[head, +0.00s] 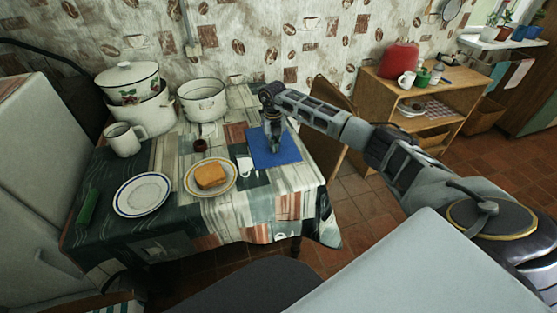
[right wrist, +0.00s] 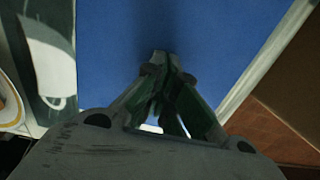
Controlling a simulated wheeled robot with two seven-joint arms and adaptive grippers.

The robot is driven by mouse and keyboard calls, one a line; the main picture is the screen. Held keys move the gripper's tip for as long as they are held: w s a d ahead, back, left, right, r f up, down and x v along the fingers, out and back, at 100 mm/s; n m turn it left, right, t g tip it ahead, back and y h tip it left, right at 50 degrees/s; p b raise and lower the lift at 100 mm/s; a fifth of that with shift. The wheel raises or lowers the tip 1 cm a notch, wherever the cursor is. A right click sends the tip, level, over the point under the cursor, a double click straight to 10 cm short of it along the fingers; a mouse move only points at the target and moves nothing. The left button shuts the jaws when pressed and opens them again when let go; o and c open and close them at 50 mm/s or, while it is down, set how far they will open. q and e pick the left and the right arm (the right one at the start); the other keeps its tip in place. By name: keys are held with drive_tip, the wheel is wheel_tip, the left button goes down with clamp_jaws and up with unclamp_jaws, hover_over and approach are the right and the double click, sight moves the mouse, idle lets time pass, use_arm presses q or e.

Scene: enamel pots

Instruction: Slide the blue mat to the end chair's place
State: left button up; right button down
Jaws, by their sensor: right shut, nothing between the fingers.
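The blue mat (head: 290,154) lies flat on the cloth-covered table, near its right end. My right gripper (head: 275,150) points down over the mat, fingers shut and empty. In the right wrist view the mat (right wrist: 225,35) fills most of the space beyond the closed fingertips (right wrist: 161,56). I cannot tell whether the tips touch the mat. The wooden end chair (head: 330,152) stands at the table's right end, close to the mat's right edge and partly hidden by my right arm. My left gripper is not in view.
A plate (head: 192,185) with bread and an empty plate (head: 143,195) lie farther left. Enamel pots (head: 202,101) stand at the back left. A wooden shelf (head: 447,95) stands beyond the chair.

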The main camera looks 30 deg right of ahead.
drive_tip(key=shift+w+d+b, duration=0.15)
drive_tip(key=shift+w+b, duration=0.15)
drive_tip(key=shift+w, duration=0.2)
drive_tip(key=shift+w+d+b, duration=0.15)
drive_tip(key=shift+w+b, duration=0.15)
drive_tip(key=shift+w, duration=0.2)
drive_tip(key=shift+w+f, duration=0.1)
drive_tip(key=shift+w, duration=0.1)
drive_tip(key=shift+w+d+b, duration=0.25)
drive_tip(key=shift+w+b, duration=0.35)
drive_tip(key=shift+w, duration=0.15)
drive_tip(key=shift+w+d+b, duration=0.2)
drive_tip(key=shift+w+b, duration=0.4)
drive_tip(key=shift+w, duration=0.1)
drive_tip(key=shift+w, duration=0.15)
drive_tip(key=shift+w+d+b, duration=0.25)
drive_tip(key=shift+w+b, duration=0.5)
drive_tip(key=shift+b, duration=0.15)
drive_tip(key=shift+w+d+b, duration=0.2)
drive_tip(key=shift+w+b, duration=0.5)
drive_tip(key=shift+b, duration=0.15)
drive_tip(key=shift+w+r+p, duration=0.1)
drive_tip(key=shift+r+p, duration=2.95)
drive_tip(key=shift+r, duration=0.5)
